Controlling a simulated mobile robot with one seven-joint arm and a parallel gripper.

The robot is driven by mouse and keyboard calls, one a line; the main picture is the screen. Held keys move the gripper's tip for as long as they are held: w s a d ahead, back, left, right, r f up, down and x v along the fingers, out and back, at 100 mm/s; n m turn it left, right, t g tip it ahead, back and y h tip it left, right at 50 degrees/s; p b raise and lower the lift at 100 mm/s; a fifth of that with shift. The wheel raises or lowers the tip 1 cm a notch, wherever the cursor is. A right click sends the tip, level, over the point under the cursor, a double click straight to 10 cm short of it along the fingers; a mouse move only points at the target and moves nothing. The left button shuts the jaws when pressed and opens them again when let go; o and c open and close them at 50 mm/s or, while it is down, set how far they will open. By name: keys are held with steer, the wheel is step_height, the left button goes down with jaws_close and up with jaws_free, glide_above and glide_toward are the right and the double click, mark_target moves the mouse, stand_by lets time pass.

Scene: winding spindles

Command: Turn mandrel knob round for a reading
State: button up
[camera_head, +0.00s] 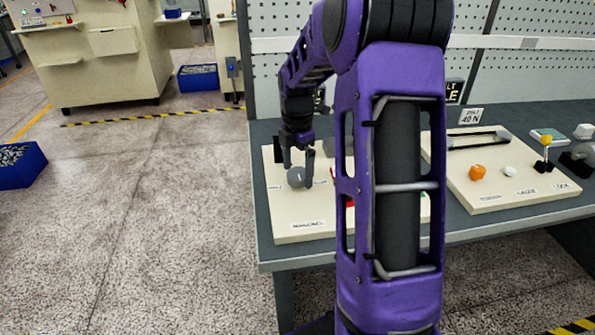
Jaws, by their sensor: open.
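The mandrel knob looks to be the grey round knob (297,177) on the left cream panel (300,226), though the label by it is too small to read surely. My gripper (298,160) is just above the knob, pointing down, its fingers apart. I cannot tell whether a finger touches the knob. My purple arm hides the middle and right of this panel. A bit of a red part (334,173) shows beside the arm.
A second cream panel (540,198) on the right holds an orange knob (477,172), a white knob (509,171) and a yellow-tipped lever (546,140). Both panels lie on a grey bench (262,240) against a pegboard (540,75). The floor at left is open, with blue bins (198,78) farther off.

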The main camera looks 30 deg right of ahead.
steer(key=shift+f, duration=0.15)
steer(key=shift+c, duration=0.2)
steer(key=c, duration=1.3)
